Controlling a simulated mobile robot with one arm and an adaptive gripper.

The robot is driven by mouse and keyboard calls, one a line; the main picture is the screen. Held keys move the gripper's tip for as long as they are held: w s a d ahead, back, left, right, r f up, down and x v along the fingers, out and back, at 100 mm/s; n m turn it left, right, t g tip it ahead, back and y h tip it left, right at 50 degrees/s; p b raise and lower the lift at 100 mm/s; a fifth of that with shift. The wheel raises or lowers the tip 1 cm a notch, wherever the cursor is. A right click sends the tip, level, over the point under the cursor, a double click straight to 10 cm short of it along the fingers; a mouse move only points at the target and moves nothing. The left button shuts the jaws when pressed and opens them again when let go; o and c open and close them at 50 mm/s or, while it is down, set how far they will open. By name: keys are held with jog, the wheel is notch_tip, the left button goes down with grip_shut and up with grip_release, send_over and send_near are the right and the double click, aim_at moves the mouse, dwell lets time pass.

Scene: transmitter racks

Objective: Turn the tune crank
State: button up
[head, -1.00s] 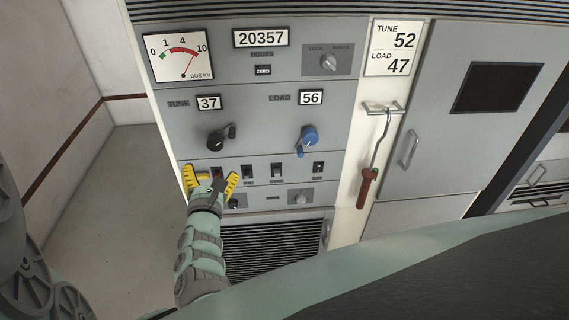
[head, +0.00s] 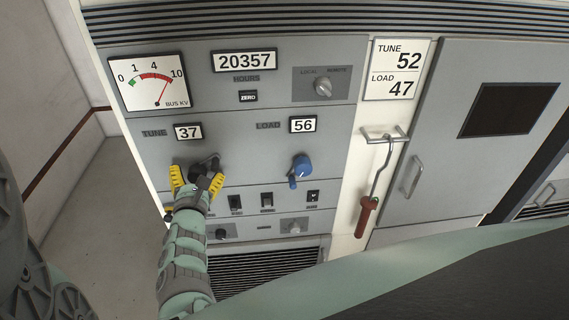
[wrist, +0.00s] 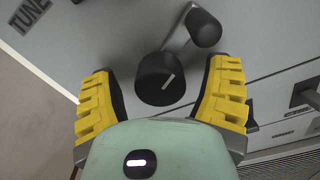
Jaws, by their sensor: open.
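The black tune crank shows in the wrist view (wrist: 162,79), a round hub with a white line and a side arm ending in a knob (wrist: 204,27) at the upper right. In the head view the crank (head: 207,163) sits below the TUNE counter (head: 188,132), which reads 37. My gripper (head: 196,182) is open, its yellow fingers on either side of the crank in the head view. In the wrist view my gripper (wrist: 163,92) has one finger left and one right of the hub, with gaps showing. Part of the crank is hidden by my gripper in the head view.
The blue load crank (head: 300,168) is to the right, below a LOAD counter (head: 303,125) reading 56. A card (head: 397,70) reads TUNE 52, LOAD 47. A red-handled hook (head: 367,213) hangs on the right. Switches (head: 267,201) lie below the cranks.

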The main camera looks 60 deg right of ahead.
jog(key=shift+c, duration=0.2)
jog(key=c, duration=1.2)
jog(key=shift+f+m+b, duration=0.2)
jog(key=shift+m+b, duration=1)
jog(key=shift+m, duration=0.3)
jog(key=shift+r+m, duration=0.15)
jog(key=shift+m, duration=0.45)
jog(key=o, duration=1.2)
jog(key=shift+o, duration=0.2)
